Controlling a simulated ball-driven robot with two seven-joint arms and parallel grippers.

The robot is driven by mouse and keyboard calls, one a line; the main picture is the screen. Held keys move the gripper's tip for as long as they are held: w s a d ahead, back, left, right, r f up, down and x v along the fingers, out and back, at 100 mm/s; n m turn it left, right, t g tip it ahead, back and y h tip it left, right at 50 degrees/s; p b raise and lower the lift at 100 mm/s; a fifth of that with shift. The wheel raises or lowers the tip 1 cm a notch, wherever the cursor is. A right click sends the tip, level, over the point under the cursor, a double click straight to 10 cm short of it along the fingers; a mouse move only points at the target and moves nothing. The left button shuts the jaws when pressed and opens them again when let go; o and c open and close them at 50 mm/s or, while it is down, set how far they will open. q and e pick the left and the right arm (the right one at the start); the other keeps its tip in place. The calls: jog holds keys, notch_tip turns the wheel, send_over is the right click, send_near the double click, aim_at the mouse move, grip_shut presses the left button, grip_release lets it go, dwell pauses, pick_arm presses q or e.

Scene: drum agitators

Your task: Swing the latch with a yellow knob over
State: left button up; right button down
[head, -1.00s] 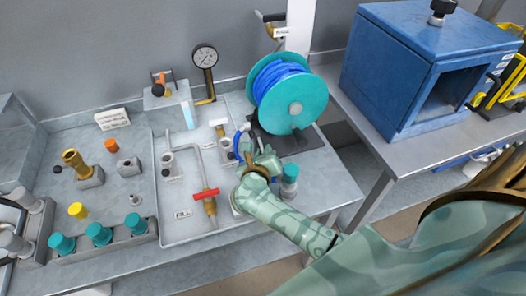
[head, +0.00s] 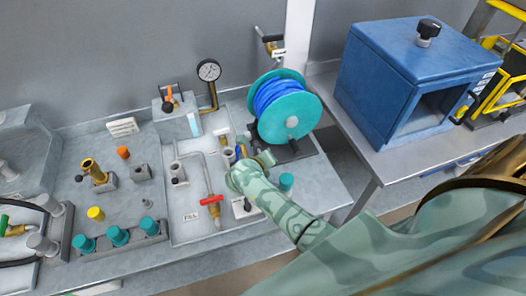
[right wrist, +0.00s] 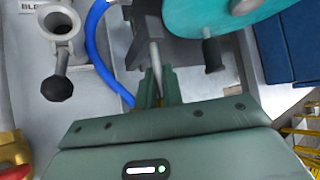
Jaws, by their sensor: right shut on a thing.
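My right gripper (head: 268,157) is at the front foot of the hose reel, and its arm comes in from the lower right. In the right wrist view, the gripper (right wrist: 159,90) is shut on a thin grey lever (right wrist: 155,57) that runs away from the fingers toward a dark grey block by the reel. A knob on the held end is not clearly visible; the fingers cover that end. I cannot tell whether this lever is the yellow-knobbed latch. A yellow cap (head: 96,213) stands on the bench at the left, away from the gripper. My left gripper is out of view.
The teal reel (head: 291,122) with blue hose stands just behind my right gripper; its crank handle (right wrist: 212,54) is close. A black-knobbed valve (right wrist: 57,88) and blue hose (right wrist: 93,50) lie left of the fingers. A red-handled valve (head: 212,200) and blue cabinet (head: 400,90) stand farther off.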

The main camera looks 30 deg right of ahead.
jog(key=r+g+y+p, duration=0.1)
jog(key=g+p, duration=0.1)
jog(key=p, duration=0.1)
jog(key=shift+s+r+n+g, duration=0.1)
jog(key=shift+n+g, duration=0.2)
jog(key=shift+n, duration=0.1)
jog(key=shift+r+g+y+p, duration=0.15)
jog(key=shift+g+y+p, duration=0.15)
jog(key=shift+g+p, duration=0.4)
jog(key=shift+w+r+n+g+y+p, duration=0.15)
jog(key=shift+n+g, duration=0.1)
jog(key=shift+g, duration=0.35)
jog(key=shift+w+r+n+g+y+p, duration=0.15)
jog(key=shift+n+g, duration=0.1)
jog(key=shift+g, duration=0.35)
jog(key=shift+s, duration=0.1)
jog(key=c, duration=1.5)
grip_release()
jog(key=shift+d+r, duration=0.1)
jog(key=shift+r, duration=0.1)
